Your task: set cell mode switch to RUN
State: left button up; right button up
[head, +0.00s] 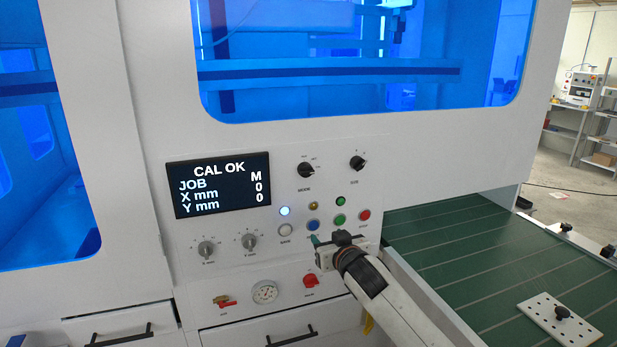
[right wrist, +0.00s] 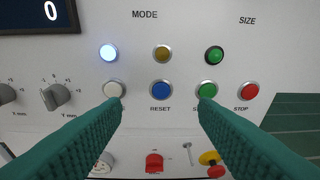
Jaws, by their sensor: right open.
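The mode switch (head: 306,170) is a black rotary knob on the white control panel, right of the display. Its position marks are too small to read. In the right wrist view only the MODE label (right wrist: 145,14) shows; the knob is out of frame. My right gripper (head: 318,240) is in front of the panel's button rows, below the mode switch. In the right wrist view its green fingers (right wrist: 161,103) are spread apart with nothing between them, facing the lower buttons. My left gripper is not in view.
A display (head: 220,184) reads CAL OK, JOB M, X and Y 0. A second black knob (head: 357,163) labelled SIZE is to the right. Blue RESET (right wrist: 161,88) and red STOP (right wrist: 249,92) buttons are close by. A green conveyor (head: 450,250) lies right of the panel.

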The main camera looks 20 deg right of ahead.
aim_at(308, 172)
notch_tip(308, 172, up, 14)
jog(key=s+a+t, duration=0.2)
jog(key=shift+y, duration=0.3)
jog(key=w+p, duration=0.1)
jog(key=w, duration=0.3)
jog(key=w+p, duration=0.1)
jog(key=w, duration=0.6)
jog(key=shift+w+a+f+p, duration=0.1)
jog(key=shift+w+f+p, duration=0.2)
jog(key=shift+f+p, duration=0.1)
jog(key=shift+c, duration=0.3)
jog(key=shift+r, duration=0.1)
jog(key=c, duration=0.9)
